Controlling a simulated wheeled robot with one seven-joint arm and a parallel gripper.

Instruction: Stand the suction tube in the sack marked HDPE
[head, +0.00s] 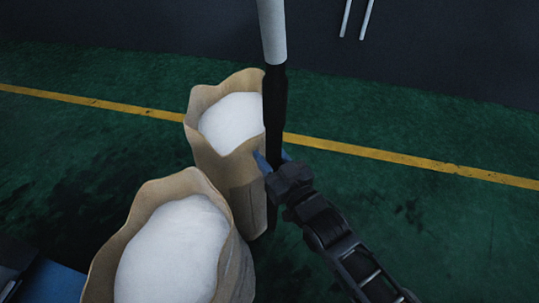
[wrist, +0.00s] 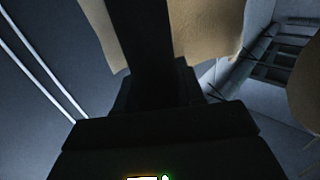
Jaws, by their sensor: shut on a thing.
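The suction tube (head: 274,100) is upright, pale at the top and black below. My gripper (head: 273,163) is shut on its black part. In the head view the tube passes in front of the right edge of the far sack (head: 238,180); its lower end is hard to make out. In the wrist view the black tube (wrist: 150,40) crosses before tan sack paper (wrist: 210,25). The far sack and the near sack (head: 240,268) are both open paper sacks filled with white material. No HDPE marking is readable on either.
A yellow floor line (head: 400,158) runs behind the far sack on the green floor (head: 440,230). Two thin pale rails (head: 356,18) show at the upper right. Open floor lies right of the sacks. A blue object (head: 55,284) sits at the lower left.

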